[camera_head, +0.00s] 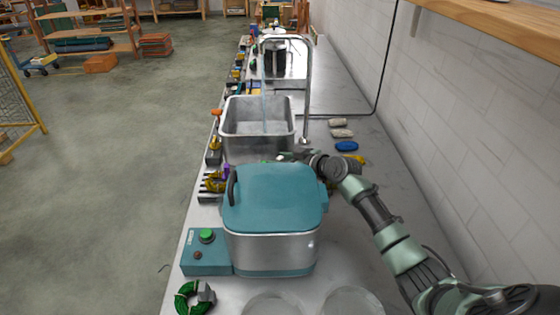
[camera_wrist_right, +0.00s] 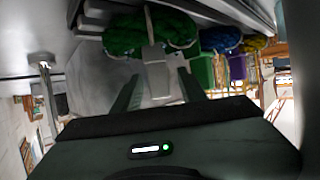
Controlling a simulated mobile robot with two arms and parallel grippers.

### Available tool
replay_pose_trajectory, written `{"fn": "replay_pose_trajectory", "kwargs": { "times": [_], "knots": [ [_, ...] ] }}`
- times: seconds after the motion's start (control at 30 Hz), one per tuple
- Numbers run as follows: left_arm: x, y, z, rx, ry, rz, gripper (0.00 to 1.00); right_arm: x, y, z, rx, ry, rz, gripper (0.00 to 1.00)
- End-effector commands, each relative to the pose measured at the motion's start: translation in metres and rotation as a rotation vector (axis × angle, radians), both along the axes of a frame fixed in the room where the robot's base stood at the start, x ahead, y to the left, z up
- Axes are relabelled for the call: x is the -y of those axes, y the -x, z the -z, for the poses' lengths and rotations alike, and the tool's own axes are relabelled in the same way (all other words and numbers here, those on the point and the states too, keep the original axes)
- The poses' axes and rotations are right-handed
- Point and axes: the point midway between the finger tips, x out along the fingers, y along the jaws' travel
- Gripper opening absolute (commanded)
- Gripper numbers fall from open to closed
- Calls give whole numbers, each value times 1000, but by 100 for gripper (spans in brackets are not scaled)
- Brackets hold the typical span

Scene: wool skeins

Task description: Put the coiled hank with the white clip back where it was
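My right gripper (camera_head: 287,157) reaches over the counter just behind the teal-lidded pot, at the near edge of the metal sink. In the right wrist view its two fingers (camera_wrist_right: 158,80) stand apart, on either side of a pale grey-white clip (camera_wrist_right: 151,53). That clip is on a green coiled hank (camera_wrist_right: 125,35) directly ahead of the fingers. I cannot tell whether the fingers touch the clip. Another green coiled hank (camera_head: 187,299) with a grey clip lies at the counter's near left. My left gripper is not in view.
The teal-lidded pot (camera_head: 275,195) and a teal box with a green button (camera_head: 206,258) stand on the near counter. A rack (camera_head: 209,197) holds coloured hanks left of the pot. The wrist view shows a blue hank (camera_wrist_right: 221,38) and a yellow one (camera_wrist_right: 253,43). A tall faucet (camera_head: 308,90) rises beside the sink (camera_head: 258,142).

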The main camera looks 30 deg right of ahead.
Motion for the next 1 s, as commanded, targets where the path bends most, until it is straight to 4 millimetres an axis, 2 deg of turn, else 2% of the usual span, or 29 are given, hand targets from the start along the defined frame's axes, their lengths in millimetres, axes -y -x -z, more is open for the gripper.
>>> {"fn": "replay_pose_trajectory", "kwargs": {
  "times": [0.37, 0.47, 0.57, 0.8, 1.0],
  "knots": [
    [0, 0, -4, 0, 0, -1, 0, 0, 1, -4, 0, 0, 0, 43],
    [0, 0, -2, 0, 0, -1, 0, 4, 11, -5, 0, 2, -1, 43],
    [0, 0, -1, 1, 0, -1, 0, 10, 28, -13, 1, 5, -2, 43],
    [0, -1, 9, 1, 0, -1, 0, 29, 85, -10, -3, 6, -3, 43],
    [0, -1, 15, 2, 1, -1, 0, 41, 121, -11, -3, 1, -1, 43]
  ]
}}
